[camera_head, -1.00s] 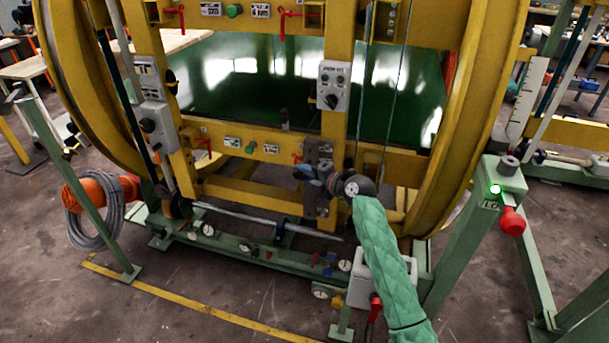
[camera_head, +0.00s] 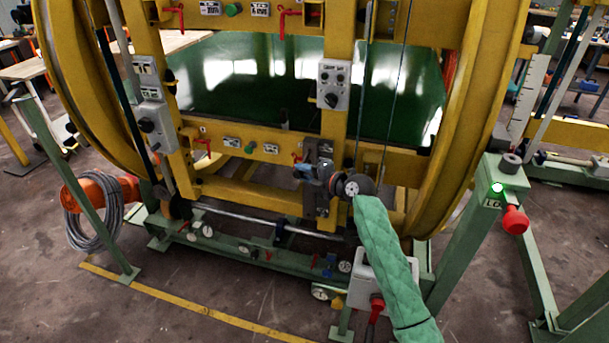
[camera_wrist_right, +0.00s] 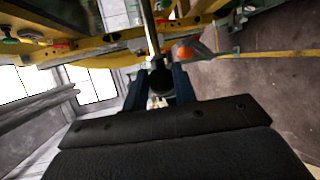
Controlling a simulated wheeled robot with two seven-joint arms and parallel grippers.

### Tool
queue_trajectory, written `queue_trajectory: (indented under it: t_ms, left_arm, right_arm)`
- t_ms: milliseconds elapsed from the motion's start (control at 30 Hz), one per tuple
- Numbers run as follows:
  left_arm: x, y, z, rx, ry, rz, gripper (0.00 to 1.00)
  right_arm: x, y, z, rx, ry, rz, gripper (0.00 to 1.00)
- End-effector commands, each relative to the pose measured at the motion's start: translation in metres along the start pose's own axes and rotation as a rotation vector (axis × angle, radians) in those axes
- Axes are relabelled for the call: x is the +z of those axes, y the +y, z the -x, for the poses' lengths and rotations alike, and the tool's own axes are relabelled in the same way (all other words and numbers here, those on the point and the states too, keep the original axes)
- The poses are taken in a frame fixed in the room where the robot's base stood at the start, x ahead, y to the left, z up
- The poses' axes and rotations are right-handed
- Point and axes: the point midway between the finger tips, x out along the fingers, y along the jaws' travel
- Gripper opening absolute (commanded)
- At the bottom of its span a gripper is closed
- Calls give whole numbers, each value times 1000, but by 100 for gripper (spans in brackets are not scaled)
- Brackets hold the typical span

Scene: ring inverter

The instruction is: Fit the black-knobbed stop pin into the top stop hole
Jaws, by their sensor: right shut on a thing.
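My right gripper (camera_head: 303,170) is in front of the dark upright plate (camera_head: 323,149) on the yellow frame's right post. In the right wrist view its two blue-grey fingers (camera_wrist_right: 159,88) are shut on the black-knobbed stop pin (camera_wrist_right: 160,82). The pin's pale shaft (camera_wrist_right: 149,35) points away from the gripper toward the yellow frame. In the head view the pin is too small to make out. The top stop hole cannot be made out, and the gripper and wrist cover part of the plate. I cannot tell whether the shaft touches anything. My left gripper is not in view.
The yellow ring frame (camera_head: 480,120) surrounds the plate. A grey control box (camera_head: 334,86) sits above it on the post. A green post with a red knob (camera_head: 515,221) stands to the right. A green base rail (camera_head: 250,250) with gauges runs below.

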Motion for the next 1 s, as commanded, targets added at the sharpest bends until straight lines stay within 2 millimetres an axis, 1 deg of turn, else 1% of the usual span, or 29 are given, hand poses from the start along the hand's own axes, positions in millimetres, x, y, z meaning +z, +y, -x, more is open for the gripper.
queue_trajectory:
  t_ms: [100, 633, 1000]
  left_arm:
    - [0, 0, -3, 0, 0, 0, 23]
    - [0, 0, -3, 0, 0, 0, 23]
    - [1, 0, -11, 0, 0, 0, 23]
  right_arm:
    - [0, 0, 0, 0, 0, 0, 3]
    - [0, 0, 0, 1, 0, 0, 3]
    - [0, 0, 0, 1, 0, 1, 3]
